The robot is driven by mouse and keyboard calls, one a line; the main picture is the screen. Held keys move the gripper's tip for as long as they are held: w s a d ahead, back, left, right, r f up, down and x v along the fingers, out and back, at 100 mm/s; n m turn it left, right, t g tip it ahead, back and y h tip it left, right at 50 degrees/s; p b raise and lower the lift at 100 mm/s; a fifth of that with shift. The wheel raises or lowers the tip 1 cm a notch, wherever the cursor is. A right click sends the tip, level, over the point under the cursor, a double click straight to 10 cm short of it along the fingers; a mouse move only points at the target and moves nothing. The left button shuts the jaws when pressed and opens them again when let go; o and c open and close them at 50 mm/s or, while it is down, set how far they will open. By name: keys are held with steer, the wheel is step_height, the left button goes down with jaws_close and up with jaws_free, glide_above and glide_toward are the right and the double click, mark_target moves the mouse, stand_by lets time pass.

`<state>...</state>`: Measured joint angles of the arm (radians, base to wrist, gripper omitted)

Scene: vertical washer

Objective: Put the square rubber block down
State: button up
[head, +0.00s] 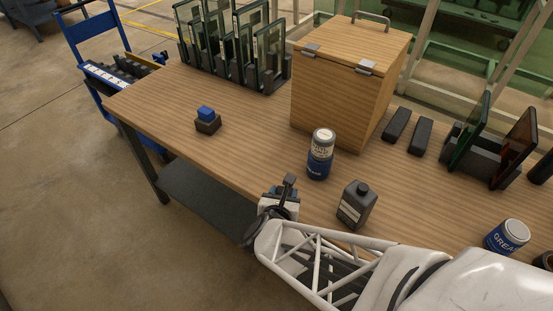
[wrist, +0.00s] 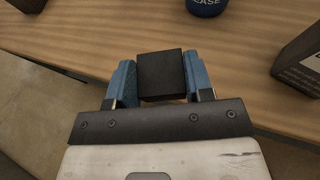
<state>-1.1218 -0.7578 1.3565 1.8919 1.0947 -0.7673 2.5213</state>
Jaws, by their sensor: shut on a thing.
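The square rubber block (wrist: 161,75) is black and sits between the two blue fingers of my gripper (wrist: 161,82) in the wrist view. The fingers press on its left and right sides. In the head view the block (head: 290,180) shows as a small dark shape at the end of my gripper (head: 284,192). My gripper is at the table's front edge, to the left of a black bottle and in front of a blue-and-white can. The block appears held above the wooden table (head: 245,150); the exact gap below it is unclear.
A can (head: 320,153) and a black bottle (head: 356,205) stand close by. A blue block (head: 206,113) rests on a dark block (head: 207,125) farther left. Behind are a wooden box (head: 340,95) and a rack of glass panels (head: 235,50). The table's left-middle is mostly clear.

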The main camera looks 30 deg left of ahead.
stand_by(0.4)
glide_above(267, 171)
steer(key=shift+f, duration=0.8)
stand_by(0.4)
steer(key=shift+f, duration=1.75)
steer(key=shift+d+f, duration=0.1)
steer(key=shift+f, duration=0.05)
steer(key=o, duration=0.9)
steer(key=shift+o, duration=0.2)
steer(key=shift+r, duration=0.2)
